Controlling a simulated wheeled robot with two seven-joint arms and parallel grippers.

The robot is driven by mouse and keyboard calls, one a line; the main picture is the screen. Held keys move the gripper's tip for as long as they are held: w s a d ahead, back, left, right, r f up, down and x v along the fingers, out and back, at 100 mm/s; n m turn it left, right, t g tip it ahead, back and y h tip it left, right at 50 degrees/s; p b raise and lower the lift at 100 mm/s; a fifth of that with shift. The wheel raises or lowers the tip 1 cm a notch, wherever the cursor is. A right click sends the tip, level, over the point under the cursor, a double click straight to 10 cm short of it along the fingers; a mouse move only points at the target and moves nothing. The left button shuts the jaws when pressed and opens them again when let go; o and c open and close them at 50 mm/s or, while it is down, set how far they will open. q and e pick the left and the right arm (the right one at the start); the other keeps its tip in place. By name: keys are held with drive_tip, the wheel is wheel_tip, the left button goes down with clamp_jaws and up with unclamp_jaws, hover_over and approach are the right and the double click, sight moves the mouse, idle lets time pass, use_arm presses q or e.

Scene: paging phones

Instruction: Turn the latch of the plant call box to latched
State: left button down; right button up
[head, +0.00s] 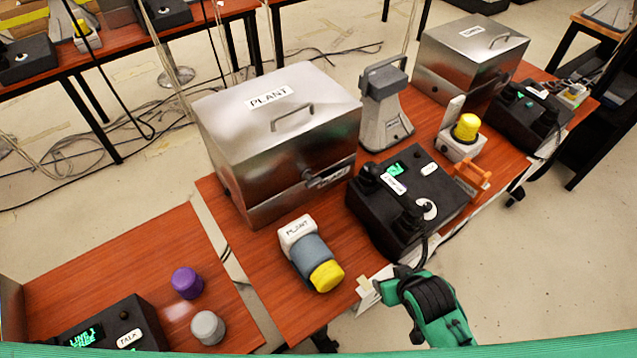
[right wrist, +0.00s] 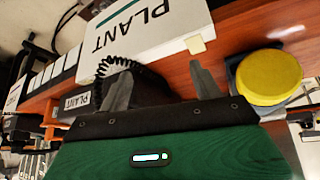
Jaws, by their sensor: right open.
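The plant call box (head: 230,130) is a closed metal box with a PLANT label and a lid handle, standing on the wooden table in the head view. Its small dark latch (head: 308,174) is on the front face, beside a small plate (head: 333,178); I cannot read its setting. My right gripper (head: 388,283) is at the table's front edge, apart from the box and well short of the latch. In the right wrist view its two fingers (right wrist: 160,85) are spread, with no object clearly held. The latch does not show there. My left gripper is out of view.
A black desk phone (head: 405,200) with a cord stands right of the box. A yellow-capped grey PLANT device (head: 312,258) lies in front of it; its yellow cap also shows in the right wrist view (right wrist: 268,77). A grey horn unit (head: 385,105) stands behind the phone.

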drive_tip(key=w+a+r+n+t+y, duration=0.1)
drive_tip(key=w+a+r+t+y, duration=0.15)
drive_tip(key=w+a+r, duration=0.45)
drive_tip(key=n+t+y, duration=0.3)
drive_tip(key=y, duration=0.1)
approach(316, 183)
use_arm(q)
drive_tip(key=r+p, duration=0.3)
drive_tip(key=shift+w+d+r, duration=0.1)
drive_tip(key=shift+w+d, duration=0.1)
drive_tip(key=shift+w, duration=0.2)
use_arm(e)
drive_tip(key=shift+g+h, duration=0.25)
drive_tip(key=shift+g, duration=0.1)
drive_tip(key=x, duration=0.8)
drive_tip(key=shift+w+a+r, duration=0.25)
drive_tip(key=shift+a, duration=0.05)
drive_tip(key=c, duration=1)
